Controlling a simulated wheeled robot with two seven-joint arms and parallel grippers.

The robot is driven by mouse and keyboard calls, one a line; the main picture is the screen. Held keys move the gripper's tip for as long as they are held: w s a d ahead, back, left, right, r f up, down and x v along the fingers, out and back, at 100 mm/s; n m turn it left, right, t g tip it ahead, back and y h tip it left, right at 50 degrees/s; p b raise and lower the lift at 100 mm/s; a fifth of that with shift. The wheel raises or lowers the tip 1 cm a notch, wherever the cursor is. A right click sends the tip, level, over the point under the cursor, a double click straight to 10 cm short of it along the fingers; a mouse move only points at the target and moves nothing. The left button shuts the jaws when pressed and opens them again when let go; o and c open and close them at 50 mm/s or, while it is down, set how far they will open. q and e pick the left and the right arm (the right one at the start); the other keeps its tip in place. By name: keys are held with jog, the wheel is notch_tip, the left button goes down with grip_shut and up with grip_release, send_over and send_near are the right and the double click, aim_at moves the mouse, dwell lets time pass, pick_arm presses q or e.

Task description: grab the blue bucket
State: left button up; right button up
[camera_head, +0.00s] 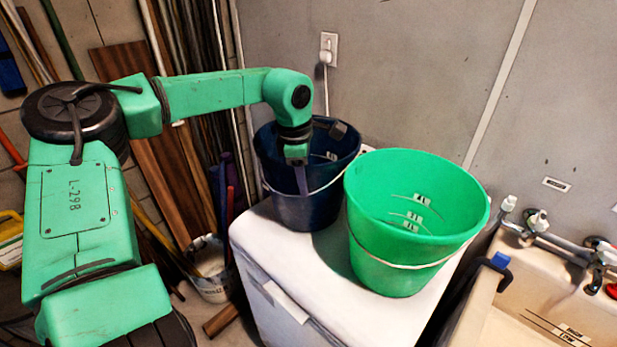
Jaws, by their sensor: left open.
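The dark blue bucket (318,207) stands upright at the back left of a white appliance top, with a thin pale handle across its front. My left gripper (298,172) reaches in from the left and points down at the bucket's mouth. Part of it is over or inside the opening, close to the front wall. It is open, but the fingertips are small and partly hidden, so I cannot tell whether they touch the wall. My right gripper does not show.
A green bucket (412,225) stands upright just right of the blue one on the white appliance (270,262). A sink (540,310) with taps is at the right. Planks and poles lean on the wall at the left, above a white pail (212,284).

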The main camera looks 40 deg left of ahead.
pick_arm(q)
jog(key=shift+a+f, duration=0.1)
jog(key=shift+f, duration=0.4)
grip_shut()
dwell(1.0)
